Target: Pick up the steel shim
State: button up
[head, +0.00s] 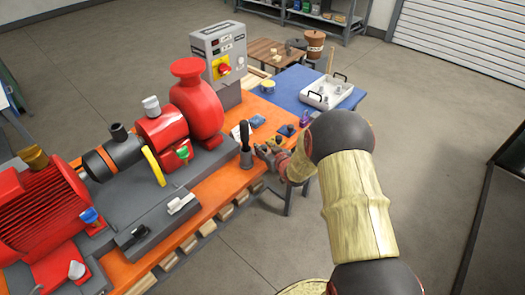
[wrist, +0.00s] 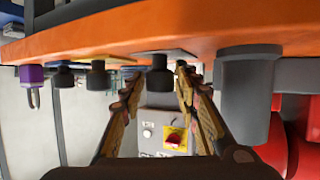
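The wrist view looks upside down, with the orange bench top at its upper edge. The steel shim (wrist: 163,53) appears to be the thin grey plate lying on the bench, with a dark round knob (wrist: 160,80) standing on it. My gripper (wrist: 157,72) is open, with one finger on each side of the knob and visible gaps. In the head view my gripper (head: 266,151) is low at the bench's right edge, just right of a grey holder. I cannot make out the shim clearly there, as the gripper is close to it.
The grey holder (head: 246,160) with a black-handled tool stands beside my gripper; it also shows in the wrist view (wrist: 250,85). A brass-coloured plate with a knob (wrist: 97,76) and a purple item (wrist: 32,76) are nearby. The red pump (head: 195,100) stands left. A white tray (head: 327,93) lies behind.

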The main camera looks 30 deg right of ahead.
grip_shut()
dwell(0.3)
